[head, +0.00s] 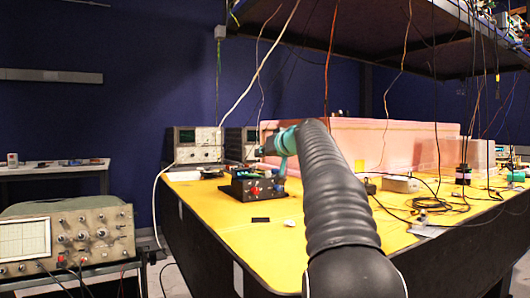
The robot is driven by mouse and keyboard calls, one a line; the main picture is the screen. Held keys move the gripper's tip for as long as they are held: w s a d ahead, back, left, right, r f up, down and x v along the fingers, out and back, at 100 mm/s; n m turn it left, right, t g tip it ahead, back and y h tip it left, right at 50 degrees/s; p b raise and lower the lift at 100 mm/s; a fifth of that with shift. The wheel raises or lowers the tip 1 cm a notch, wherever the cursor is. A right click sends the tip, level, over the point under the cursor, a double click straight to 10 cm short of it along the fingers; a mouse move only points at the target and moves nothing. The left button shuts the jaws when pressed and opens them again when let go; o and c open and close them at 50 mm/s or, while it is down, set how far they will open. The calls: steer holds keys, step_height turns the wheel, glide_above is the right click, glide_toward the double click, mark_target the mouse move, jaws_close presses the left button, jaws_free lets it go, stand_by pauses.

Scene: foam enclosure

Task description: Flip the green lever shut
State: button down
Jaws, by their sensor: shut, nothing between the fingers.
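My arm reaches forward over the yellow tabletop, and my gripper (264,149) shows small and dark at its far end, beside the teal wrist part. It is shut with nothing visible in it. It hangs above a black box (252,189) with red knobs on its front, apart from the box. A small blue-green part (242,174) lies along the top of the box; I cannot tell whether it is the green lever or how it is set. My arm hides the area behind and right of the box.
Pink foam blocks (380,146) stand behind on the yellow table (210,208). Oscilloscopes stand at the back left (198,146) and front left (65,237). A small black piece (260,219) lies before the box. Cables hang from the shelf above, and loose cables (437,205) lie at right.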

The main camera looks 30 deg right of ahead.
steer(key=p, duration=0.1)
glide_above(251, 175)
steer(key=s, duration=0.1)
steer(key=shift+s+f, duration=0.1)
steer(key=shift+f, duration=0.5)
steer(key=f, duration=0.2)
steer(key=shift+a+f+b, duration=0.35)
steer(key=shift+f+b, duration=0.05)
steer(key=shift+a+f, duration=0.15)
steer(key=shift+f, duration=0.5)
